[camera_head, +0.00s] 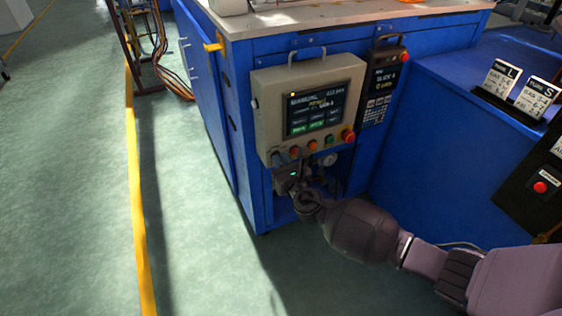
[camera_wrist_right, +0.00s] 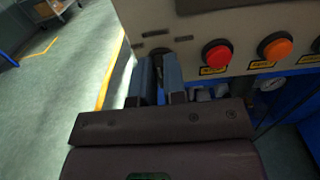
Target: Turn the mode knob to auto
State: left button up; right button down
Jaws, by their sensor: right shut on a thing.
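The control panel (camera_head: 262,107) is a beige box with a lit screen on the front of a blue machine. The mode knob (camera_head: 276,159) is the dark control at the left end of its lower row. My right gripper (camera_head: 284,168) reaches up to it from below. In the right wrist view, the two fingers of the right gripper (camera_wrist_right: 160,72) are shut on the dark knob (camera_wrist_right: 157,52) at the panel's lower edge. The fingers hide most of the knob, so its pointer and setting cannot be read. My left gripper is out of view.
A red button (camera_wrist_right: 217,54) and an orange button (camera_wrist_right: 274,46) sit just right of the fingers. A red stop button (camera_head: 348,136) is at the panel's right end. A pressure gauge (camera_head: 330,160) hangs below.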

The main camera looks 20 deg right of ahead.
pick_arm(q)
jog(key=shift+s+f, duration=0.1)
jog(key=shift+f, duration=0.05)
pick_arm(e)
jog(key=shift+f, duration=0.1)
pick_arm(q)
jog(key=b, duration=0.1)
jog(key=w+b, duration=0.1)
jog(key=b, duration=0.1)
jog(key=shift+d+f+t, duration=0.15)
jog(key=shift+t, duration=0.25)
pick_arm(e)
jog(key=m, duration=0.8)
jog(key=shift+d+f+m, duration=0.15)
jog(key=shift+d+m, duration=0.15)
jog(key=shift+m, duration=0.1)
jog(key=c, duration=1.2)
grip_release()
